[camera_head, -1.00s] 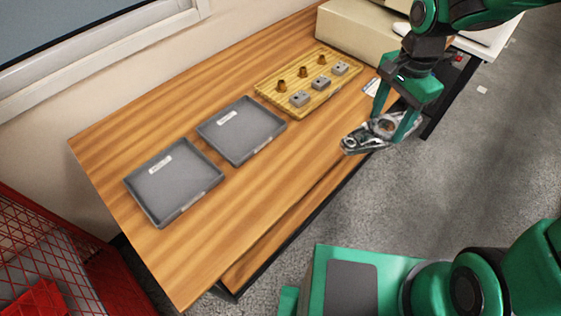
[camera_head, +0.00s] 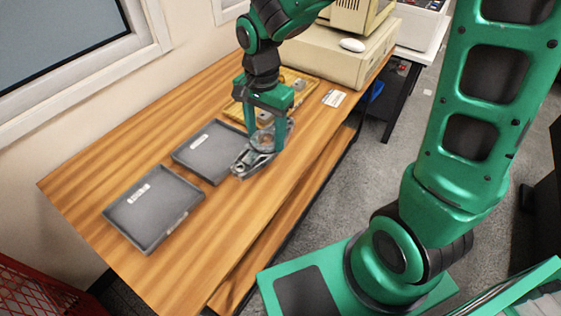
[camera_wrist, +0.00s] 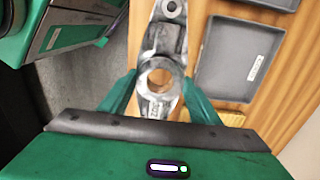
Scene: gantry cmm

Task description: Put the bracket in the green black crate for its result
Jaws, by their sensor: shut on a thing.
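The bracket (camera_head: 250,163) is a shiny metal part with a large round bore and a smaller hole at one end. My gripper (camera_head: 265,140) is shut on it and holds it above the wooden bench, just right of the nearer-to-middle grey tray. In the wrist view the bracket (camera_wrist: 165,40) lies between the two green fingers of my gripper (camera_wrist: 161,92), its long arm pointing up the picture. Whether it clears the tray's rim is hard to tell. I see no green black crate in either view.
Two empty, labelled grey trays, the left one (camera_head: 150,213) and the middle one (camera_head: 212,150), lie on the bench (camera_head: 95,180). A yellow fixture board (camera_head: 300,82) is partly hidden behind my gripper. A beige computer (camera_head: 325,55) stands at the back. Red mesh (camera_head: 30,290) shows lower left.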

